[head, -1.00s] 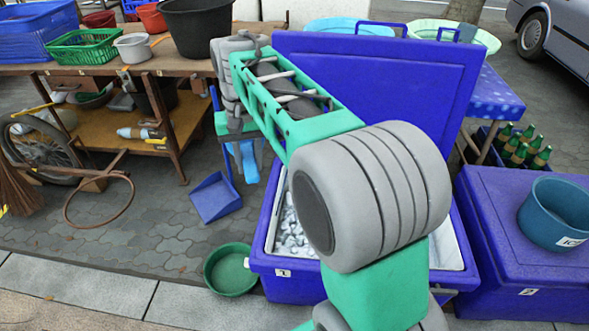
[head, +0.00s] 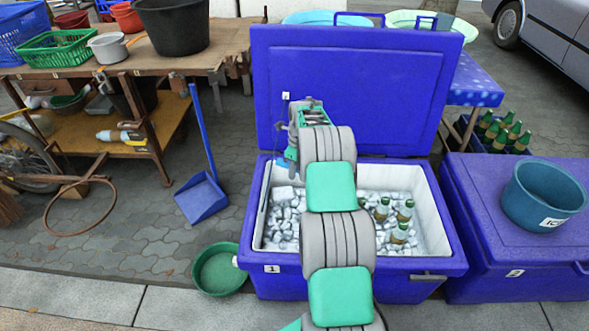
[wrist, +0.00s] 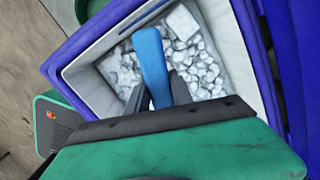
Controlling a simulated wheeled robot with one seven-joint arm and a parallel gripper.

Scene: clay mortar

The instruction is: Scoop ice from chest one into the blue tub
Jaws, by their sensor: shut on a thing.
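Chest one (head: 455,262) is a blue cooler with a "1" label and its lid (head: 360,90) raised. It holds loose ice (head: 282,222), with several green-capped bottles (head: 400,218) at the right. The blue tub (head: 545,205), marked "ICE", stands upright on the closed chest to the right; its inside looks empty. My gripper (wrist: 157,97) is shut on a blue scoop (wrist: 150,50), whose handle points over the ice in the wrist view. In the head view my gripper (head: 286,166) is above the chest's left back part, and the scoop is mostly hidden.
A white block (wrist: 182,22) lies on the ice near the chest wall. A green basin (head: 216,270) and a blue dustpan (head: 203,198) are on the paving at left. A workbench (head: 75,70) stands at back left. A crate of bottles (head: 505,135) is behind the second chest.

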